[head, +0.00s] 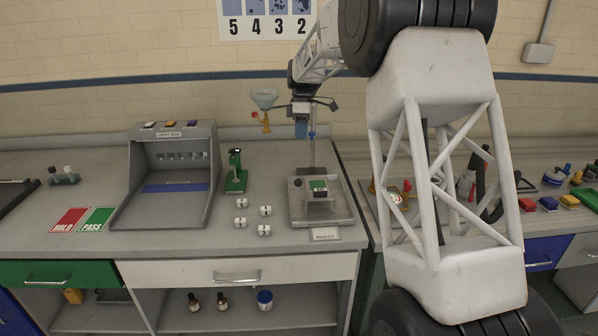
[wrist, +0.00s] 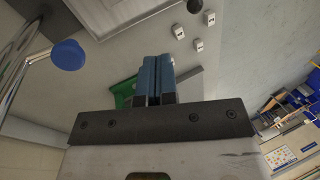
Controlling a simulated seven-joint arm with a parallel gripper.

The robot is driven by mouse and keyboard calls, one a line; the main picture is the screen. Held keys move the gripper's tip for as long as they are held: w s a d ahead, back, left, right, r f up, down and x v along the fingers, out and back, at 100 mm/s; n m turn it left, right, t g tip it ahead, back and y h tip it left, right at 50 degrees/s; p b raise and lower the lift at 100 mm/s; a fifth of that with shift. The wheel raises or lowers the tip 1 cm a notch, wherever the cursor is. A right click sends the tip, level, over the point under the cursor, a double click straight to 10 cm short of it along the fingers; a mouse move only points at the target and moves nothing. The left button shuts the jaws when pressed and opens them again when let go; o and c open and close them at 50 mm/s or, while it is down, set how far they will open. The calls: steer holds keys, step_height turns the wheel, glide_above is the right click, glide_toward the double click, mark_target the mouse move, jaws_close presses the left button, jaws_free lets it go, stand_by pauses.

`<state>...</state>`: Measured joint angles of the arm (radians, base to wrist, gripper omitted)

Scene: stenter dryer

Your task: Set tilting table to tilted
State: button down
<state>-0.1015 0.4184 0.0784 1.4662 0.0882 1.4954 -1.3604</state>
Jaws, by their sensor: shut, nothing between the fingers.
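A grey shallow tray-like unit (head: 340,213) with an upright metal rod (head: 312,158) stands at the right end of the left bench in the head view. It may be the tilting table; no label names it legibly. A small block with a green top (head: 318,186) sits on it. My gripper (head: 301,132) is above its rear, beside the rod, pointing down, with blue fingers together and empty. In the wrist view my gripper's fingers (wrist: 158,75) are closed, and a blue knob (wrist: 68,55) on a metal rod shows to their left, apart from them. A green thing lies partly hidden behind the fingers.
A light box (head: 170,175), a green stand (head: 236,172) and several white cubes (head: 265,210) are left of the unit. A glass funnel (head: 264,98) is behind. My arm hides part of the right bench. Bench front-left is clear, apart from the red and green cards.

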stand_by(0.5)
steer(key=s+a+f, duration=0.1)
steer(key=s+f, duration=0.6)
steer(key=f, duration=0.3)
stand_by(0.4)
steer(key=shift+a, duration=0.1)
